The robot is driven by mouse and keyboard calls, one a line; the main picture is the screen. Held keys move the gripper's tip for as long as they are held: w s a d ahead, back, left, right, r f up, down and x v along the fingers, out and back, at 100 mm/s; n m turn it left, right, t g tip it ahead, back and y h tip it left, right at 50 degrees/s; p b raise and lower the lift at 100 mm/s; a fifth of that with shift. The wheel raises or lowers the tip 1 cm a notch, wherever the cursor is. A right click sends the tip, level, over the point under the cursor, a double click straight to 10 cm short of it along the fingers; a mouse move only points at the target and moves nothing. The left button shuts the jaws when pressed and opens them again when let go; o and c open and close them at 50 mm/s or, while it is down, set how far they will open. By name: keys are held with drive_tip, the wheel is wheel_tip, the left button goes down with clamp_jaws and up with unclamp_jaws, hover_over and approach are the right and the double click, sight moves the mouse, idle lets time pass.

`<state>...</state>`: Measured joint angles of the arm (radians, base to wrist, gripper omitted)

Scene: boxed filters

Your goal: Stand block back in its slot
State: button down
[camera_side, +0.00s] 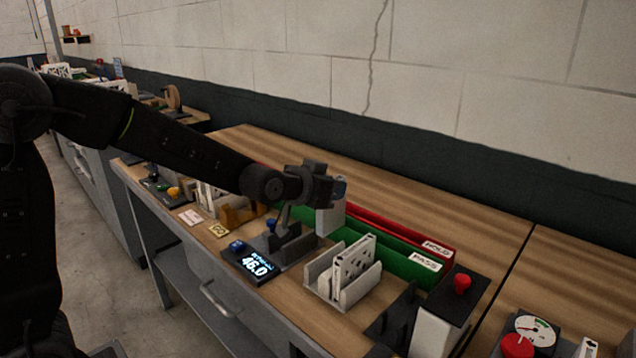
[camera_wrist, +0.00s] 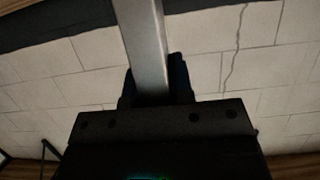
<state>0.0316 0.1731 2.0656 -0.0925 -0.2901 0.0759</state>
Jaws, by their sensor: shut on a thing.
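A pale grey block (camera_side: 331,219) hangs below my gripper (camera_side: 338,190) in the side view, near the left end of the green PASS bin (camera_side: 393,258). In the wrist view the block (camera_wrist: 145,40) is a long grey bar between the two dark fingers of my gripper (camera_wrist: 153,82), which are shut on it. It looks roughly upright in the side view; its lower end overlaps the bin edge, and I cannot tell whether it touches anything. A light grey holder (camera_side: 324,286) on the bench has a white perforated filter (camera_side: 352,264) standing in it. I cannot tell which slot is the block's.
A red HOLD bin (camera_side: 405,230) lies behind the green one. A scale display (camera_side: 257,266) reading 46.0 is at the front. The bench's back strip (camera_side: 470,200) is clear.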

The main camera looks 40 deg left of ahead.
sight(333, 226)
drive_tip(key=shift+s+d+r, duration=0.1)
drive_tip(key=shift+s+d, duration=0.05)
drive_tip(key=shift+d, duration=0.35)
drive_tip(key=shift+f, duration=2.4)
drive_tip(key=shift+f, duration=0.15)
drive_tip(key=shift+f, duration=0.35)
drive_tip(key=shift+f, duration=0.35)
drive_tip(key=shift+f, duration=0.35)
drive_tip(key=shift+f, duration=0.3)
drive_tip(key=shift+f, duration=0.5)
